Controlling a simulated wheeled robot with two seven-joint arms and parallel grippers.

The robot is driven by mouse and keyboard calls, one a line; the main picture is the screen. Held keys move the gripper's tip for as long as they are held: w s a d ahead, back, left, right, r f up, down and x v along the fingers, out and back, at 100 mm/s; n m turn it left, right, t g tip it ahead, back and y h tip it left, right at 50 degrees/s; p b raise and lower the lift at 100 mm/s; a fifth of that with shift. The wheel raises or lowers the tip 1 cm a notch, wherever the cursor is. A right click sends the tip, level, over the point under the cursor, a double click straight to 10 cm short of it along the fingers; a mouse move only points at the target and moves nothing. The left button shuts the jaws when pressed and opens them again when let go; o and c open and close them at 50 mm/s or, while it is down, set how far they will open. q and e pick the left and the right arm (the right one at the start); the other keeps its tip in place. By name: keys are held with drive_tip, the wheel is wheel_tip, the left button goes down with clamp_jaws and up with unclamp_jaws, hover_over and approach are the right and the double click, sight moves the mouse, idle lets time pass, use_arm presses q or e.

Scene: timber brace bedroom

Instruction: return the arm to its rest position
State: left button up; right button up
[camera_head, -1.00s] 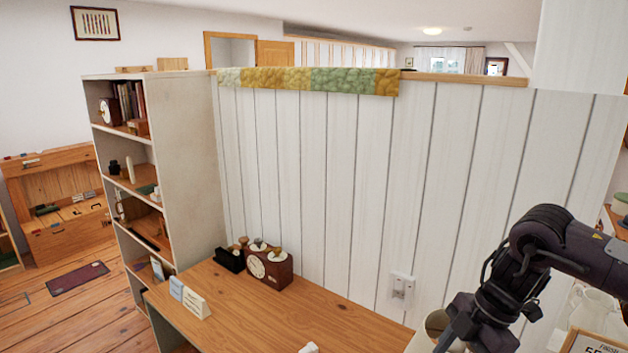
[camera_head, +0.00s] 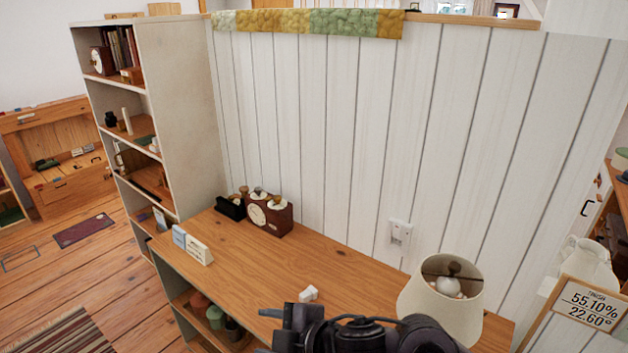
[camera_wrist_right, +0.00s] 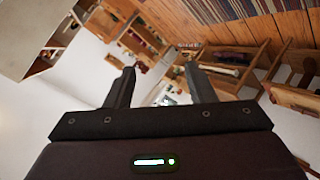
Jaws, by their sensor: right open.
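My right arm shows at the bottom edge of the head view, in front of the desk. Its gripper (camera_head: 272,330) points left there and is partly cut off by the frame. In the right wrist view both fingers of the right gripper (camera_wrist_right: 162,87) stand apart with nothing between them. Behind them, the floor and shelving show tilted and at a distance. My left gripper is in neither view.
A wooden desk (camera_head: 240,262) carries a clock box (camera_head: 268,215), small white cards (camera_head: 198,250) and a small white object (camera_head: 309,293). A lamp (camera_head: 440,310) stands close to my right arm. A bookshelf (camera_head: 180,110) and white panelled wall (camera_head: 330,120) stand behind.

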drive_tip(key=d+f+m+t+h, duration=0.25)
drive_tip(key=d+m+h, duration=0.35)
drive_tip(key=d+m, duration=0.65)
drive_tip(key=s+d+f+m+g+h, duration=0.5)
drive_tip(key=s+d+f, duration=0.3)
drive_tip(key=s+d, duration=0.5)
wheel_tip(320, 180, down, 33)
drive_tip(key=s+d+m+g+y+b, duration=0.1)
drive_tip(key=s+g+b, duration=0.1)
drive_tip(key=b, duration=0.2)
drive_tip(key=s+d+f+b, duration=0.2)
drive_tip(key=s+f, duration=0.7)
drive_tip(key=f, duration=0.3)
drive_tip(key=s+d+f+g+b, duration=0.1)
drive_tip(key=s+d+f+b, duration=0.1)
drive_tip(key=s+f, duration=0.8)
drive_tip(key=shift+s+f, duration=0.3)
drive_tip(key=shift+f, duration=0.55)
